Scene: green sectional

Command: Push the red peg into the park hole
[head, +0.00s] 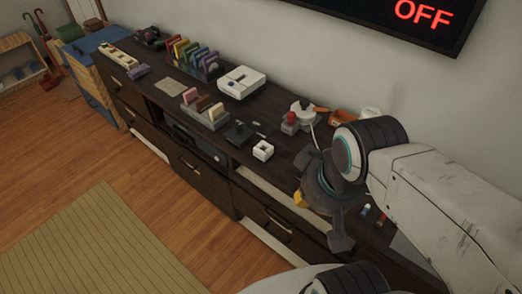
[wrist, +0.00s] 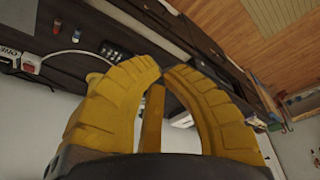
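A small red piece (head: 380,216), possibly the red peg, shows on the dark cabinet top beside my arm in the head view. It also seems to show at the upper left of the wrist view (wrist: 77,36), next to a blue and white piece (wrist: 57,29). A dark block with pale dots (wrist: 114,50) lies nearby; I cannot tell whether it has the park hole. My gripper (head: 300,199) hangs over the cabinet's front edge, apart from these pieces. In the wrist view its yellow fingertips (wrist: 164,68) nearly meet, with nothing seen held between them.
A red-topped grey block (head: 290,123), a small white box (head: 263,150) and a white device (head: 241,83) stand on the cabinet (head: 226,130). Racks of coloured cards (head: 195,58) are farther left. Wooden floor lies free in front, with a mat (head: 85,245).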

